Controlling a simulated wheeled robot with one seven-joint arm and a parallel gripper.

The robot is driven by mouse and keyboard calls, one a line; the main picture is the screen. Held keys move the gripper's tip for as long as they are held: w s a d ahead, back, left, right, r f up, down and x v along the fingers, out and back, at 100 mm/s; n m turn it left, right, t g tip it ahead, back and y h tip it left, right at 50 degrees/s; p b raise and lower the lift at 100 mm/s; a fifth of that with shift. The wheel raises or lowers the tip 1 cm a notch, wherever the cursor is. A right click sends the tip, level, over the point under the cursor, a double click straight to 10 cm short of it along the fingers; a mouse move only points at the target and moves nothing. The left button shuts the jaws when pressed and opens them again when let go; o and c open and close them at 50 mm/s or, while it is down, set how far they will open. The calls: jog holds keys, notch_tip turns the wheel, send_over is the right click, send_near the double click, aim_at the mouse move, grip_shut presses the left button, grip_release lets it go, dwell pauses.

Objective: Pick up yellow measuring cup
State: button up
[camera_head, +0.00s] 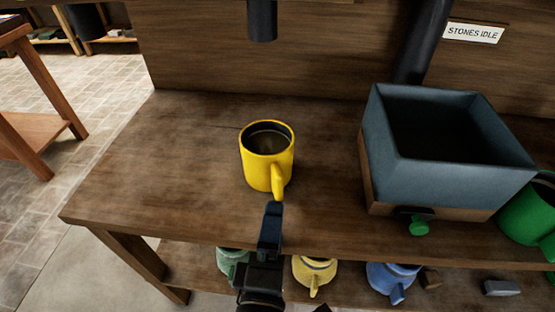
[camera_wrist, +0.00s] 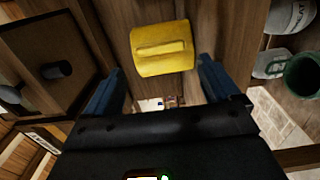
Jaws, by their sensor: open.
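The yellow measuring cup (camera_head: 258,168) stands upright on the wooden bench top, its handle towards me. The inside of the cup looks dark. My gripper (camera_head: 272,208) is just in front of the handle in the head view. In the wrist view the yellow cup (camera_wrist: 162,62) shows ahead, between the lines of the two fingers, with its handle facing the camera. My gripper (camera_wrist: 159,68) is open, with nothing visibly held. I cannot tell whether a fingertip touches the handle.
A blue-grey open box (camera_head: 460,165) with a green knob (camera_head: 419,229) stands right of the cup. A green cup (camera_head: 525,215) is at the far right. Teal, pale yellow (camera_head: 313,270) and blue (camera_head: 392,278) vessels sit on the lower shelf. The bench left of the cup is clear.

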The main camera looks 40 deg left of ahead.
aim_at(279, 190)
jog(key=p+x, duration=0.1)
jog(key=x, duration=0.7)
jog(key=shift+c, duration=0.2)
jog(key=shift+r, duration=0.1)
jog(key=c, duration=1.3)
jog(key=shift+o, duration=0.2)
jog(key=shift+r, duration=0.1)
